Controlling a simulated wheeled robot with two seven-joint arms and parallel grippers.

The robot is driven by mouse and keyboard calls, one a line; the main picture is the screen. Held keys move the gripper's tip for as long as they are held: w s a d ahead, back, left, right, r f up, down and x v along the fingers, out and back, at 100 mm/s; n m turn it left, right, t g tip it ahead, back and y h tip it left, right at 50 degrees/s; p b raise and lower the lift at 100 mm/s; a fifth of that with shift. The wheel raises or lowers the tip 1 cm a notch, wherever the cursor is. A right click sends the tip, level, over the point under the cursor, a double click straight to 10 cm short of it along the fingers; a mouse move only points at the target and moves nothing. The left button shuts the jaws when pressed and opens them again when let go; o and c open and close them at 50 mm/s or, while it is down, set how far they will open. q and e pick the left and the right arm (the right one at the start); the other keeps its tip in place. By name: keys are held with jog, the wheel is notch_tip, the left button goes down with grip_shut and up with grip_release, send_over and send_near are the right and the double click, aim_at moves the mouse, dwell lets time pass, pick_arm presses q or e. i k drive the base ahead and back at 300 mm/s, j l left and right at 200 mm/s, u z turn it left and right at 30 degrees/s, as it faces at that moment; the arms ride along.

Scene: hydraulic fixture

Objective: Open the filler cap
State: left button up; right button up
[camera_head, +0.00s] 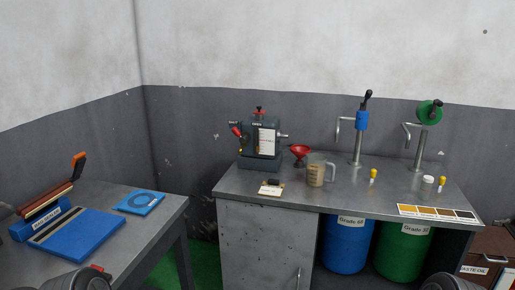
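The hydraulic fixture (259,140) is a dark grey unit standing on the left part of the metal cabinet bench. A small red part on a stem, perhaps the filler cap (259,110), sits on top of it; it is too small to tell whether it is open or shut. A red-handled part (237,130) sticks out at its left side, and a white label covers its front. Dark rounded parts at the bottom left and bottom right edges look like my arms. No gripper fingers show, and nothing of mine touches the fixture.
On the bench (232,187) stand a red funnel (300,151), a measuring jug (316,174), a blue pump (361,122), a green-wheeled pump (429,113) and small yellow-and-white bottles. A blue sealer (78,238) lies on the left table (172,213). Blue and green drums stand below the bench.

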aim_at(259, 112)
jog(key=i, duration=0.1)
jog(key=i+j+z, duration=0.1)
jog(key=i+z, duration=0.3)
jog(key=i+j+z, duration=0.2)
jog(key=i+z, duration=0.25)
